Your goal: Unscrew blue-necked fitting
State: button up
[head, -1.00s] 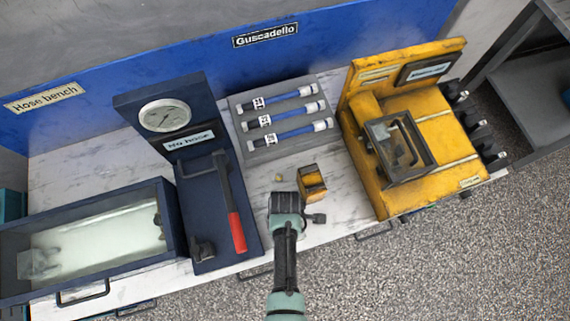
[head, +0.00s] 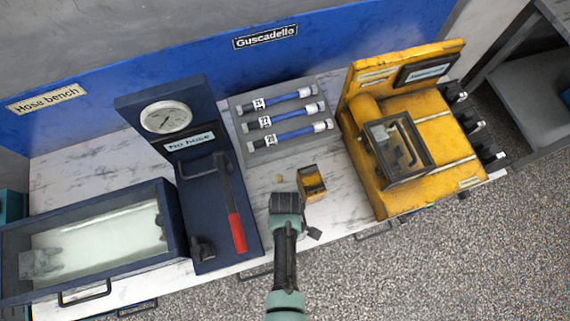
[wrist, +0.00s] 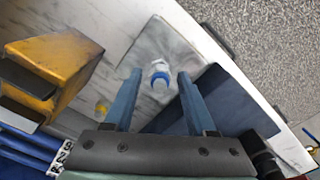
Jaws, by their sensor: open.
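The blue-necked fitting (wrist: 159,76) shows in the wrist view as a small whitish piece with a blue ring, on a pale grey surface. My gripper (wrist: 160,84) is open, with one blue finger on each side of the fitting and a visible gap to both. In this view the fitting lies between the fingertips; how far below them it is, I cannot tell. In the head view my gripper (head: 287,202) points down over the front of the bench, and its body hides the fitting.
The red-handled lever stand (head: 208,205) is at left, a hose rack (head: 239,114) behind, and a yellow machine (head: 415,180) at right. Bare bench lies between block and machine.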

jog(key=m, duration=0.5)
jog(key=shift+m, duration=0.3)
jog(key=shift+m, duration=0.3)
jog(key=m+p, duration=0.1)
jog(key=m, duration=0.8)
jog(key=shift+m, duration=0.4)
jog(key=shift+m, duration=1.2)
jog(key=m, duration=0.6)
jog(key=shift+p, duration=0.3)
